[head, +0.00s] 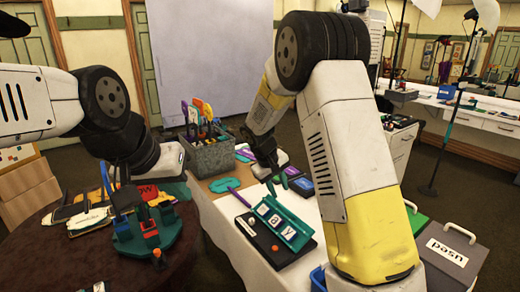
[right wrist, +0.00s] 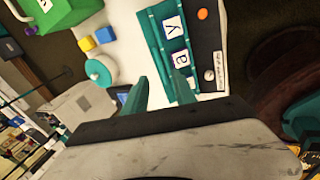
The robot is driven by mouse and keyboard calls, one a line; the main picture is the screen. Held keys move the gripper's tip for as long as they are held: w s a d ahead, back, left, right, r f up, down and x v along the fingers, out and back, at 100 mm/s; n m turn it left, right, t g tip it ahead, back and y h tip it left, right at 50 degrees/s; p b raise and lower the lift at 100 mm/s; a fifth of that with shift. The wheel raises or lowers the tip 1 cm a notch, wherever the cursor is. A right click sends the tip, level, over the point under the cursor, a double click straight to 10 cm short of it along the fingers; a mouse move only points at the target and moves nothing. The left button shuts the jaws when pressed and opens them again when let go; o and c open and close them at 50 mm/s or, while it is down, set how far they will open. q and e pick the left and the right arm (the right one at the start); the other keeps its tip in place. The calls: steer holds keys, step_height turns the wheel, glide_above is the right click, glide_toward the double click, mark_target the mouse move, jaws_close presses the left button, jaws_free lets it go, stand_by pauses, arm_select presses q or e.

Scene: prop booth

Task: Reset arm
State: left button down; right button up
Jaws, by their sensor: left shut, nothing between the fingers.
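My left gripper (head: 108,180) is shut and empty above the teal carousel (head: 160,245) on the round dark table. Its fingertips are hard to make out against the coloured things there. My right gripper (head: 277,184) is over the white table, just behind a black board (head: 268,248) with a teal rack (head: 292,232) of letter tiles. In the right wrist view its two teal fingers (right wrist: 161,90) stand apart with nothing between them. That view shows the teal rack (right wrist: 157,62) with tiles just beyond the fingers. My right arm hides part of the white table.
A grey crate (head: 212,158) of several tools stands at the white table's back left. A lidded grey box (head: 452,256) with an upside-down label stands at front right, a green box (head: 415,218) behind it. Blue and yellow blocks (right wrist: 104,35) show in the right wrist view.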

steer(key=s+d+r+m+y, duration=0.3)
steer(key=s+d+r+y, duration=0.15)
steer(key=s+r, duration=0.8)
steer(key=s+r+t, duration=0.1)
steer(key=s+r, duration=0.1)
steer(key=s, duration=0.3)
steer(key=s+d+r+m+t, duration=0.1)
steer(key=s+r, duration=0.1)
steer(key=s, duration=0.3)
steer(key=s+r+m+t+y, duration=0.1)
steer(key=s+r, duration=0.1)
steer(key=s, duration=0.4)
steer(key=shift+d+r, duration=0.25)
steer(key=shift+d, duration=0.15)
steer(key=shift+s, duration=0.1)
steer(key=shift+c, duration=0.3)
